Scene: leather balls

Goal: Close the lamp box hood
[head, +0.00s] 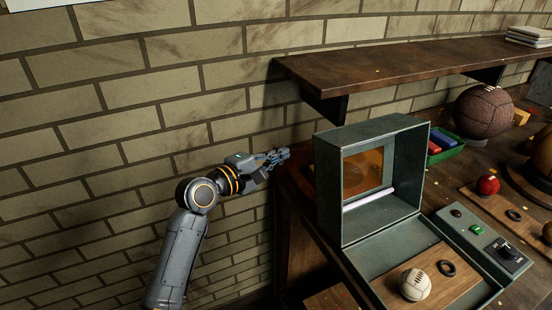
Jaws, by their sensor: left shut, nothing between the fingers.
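The lamp box (380,225) is a grey-green case on the dark wooden bench. Its hood (345,134) stands upright at the back, with an amber pane (363,172) and a white lamp tube (368,199) showing inside. The flat base in front of it bears a wooden board with a white leather ball (415,285) and a black ring (446,268). My left gripper (284,154) is shut and empty, to the left of the hood and apart from it, near the bench's left end. My right gripper does not show.
A wooden shelf (400,64) juts from the brick wall above the hood. A control panel (484,240) with buttons and a knob lies right of the base. A brown ball (484,111), a green tray (446,152) and a red ball (488,185) are further right.

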